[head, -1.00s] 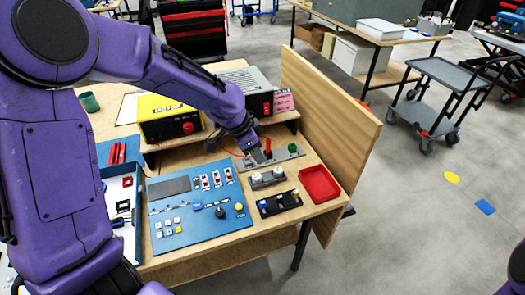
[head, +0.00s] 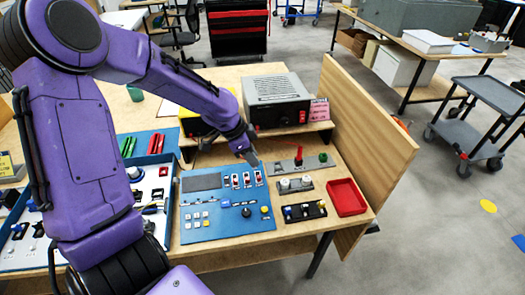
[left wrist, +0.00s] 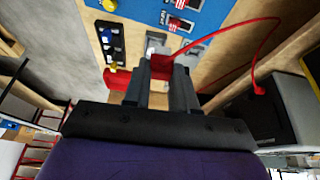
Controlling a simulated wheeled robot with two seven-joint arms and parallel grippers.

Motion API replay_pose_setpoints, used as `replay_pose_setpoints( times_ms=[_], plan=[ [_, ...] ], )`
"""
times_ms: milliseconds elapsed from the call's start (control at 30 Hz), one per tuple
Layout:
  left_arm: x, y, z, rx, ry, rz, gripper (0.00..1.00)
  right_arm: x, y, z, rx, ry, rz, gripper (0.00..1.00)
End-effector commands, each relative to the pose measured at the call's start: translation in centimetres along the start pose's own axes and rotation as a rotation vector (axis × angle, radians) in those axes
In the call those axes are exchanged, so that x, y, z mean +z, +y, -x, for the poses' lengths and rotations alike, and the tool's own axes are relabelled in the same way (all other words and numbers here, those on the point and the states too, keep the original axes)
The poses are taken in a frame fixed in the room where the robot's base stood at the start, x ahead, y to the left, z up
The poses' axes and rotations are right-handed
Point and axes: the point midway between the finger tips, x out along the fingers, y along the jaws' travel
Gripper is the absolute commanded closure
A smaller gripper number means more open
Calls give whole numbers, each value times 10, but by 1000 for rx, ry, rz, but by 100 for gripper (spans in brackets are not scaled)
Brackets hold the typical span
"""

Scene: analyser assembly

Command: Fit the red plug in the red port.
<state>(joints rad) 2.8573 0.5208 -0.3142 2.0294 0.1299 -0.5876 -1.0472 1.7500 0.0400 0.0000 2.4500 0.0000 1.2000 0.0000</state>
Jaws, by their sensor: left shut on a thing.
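My left gripper (head: 250,157) is shut above the workbench, by the upper right corner of the blue panel. In the left wrist view its fingers hold the red plug (left wrist: 162,67), from which a red cable (left wrist: 235,22) loops away to the right. The plug itself is hidden by the gripper in the head view. A grey plate (head: 283,167) to the gripper's right carries an upright red part (head: 299,155) and a green knob (head: 323,157). I cannot make out the red port for certain. My right gripper is out of view.
The blue panel (head: 205,222) has switches and knobs. To its right are a plate with white knobs (head: 294,184), a black strip (head: 304,211) and a red tray (head: 347,197). A grey box (head: 277,100) stands on the shelf behind; a wooden board (head: 375,145) walls the right side.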

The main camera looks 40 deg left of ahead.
Motion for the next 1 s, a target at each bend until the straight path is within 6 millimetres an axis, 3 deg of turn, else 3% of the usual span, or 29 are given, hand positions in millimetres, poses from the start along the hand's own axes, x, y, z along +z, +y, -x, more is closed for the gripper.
replay_pose_setpoints(
  times_ms=[1000],
  plan=[
    [93, -44, 36, 0, 2, 2, 100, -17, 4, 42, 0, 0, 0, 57]
  ],
)
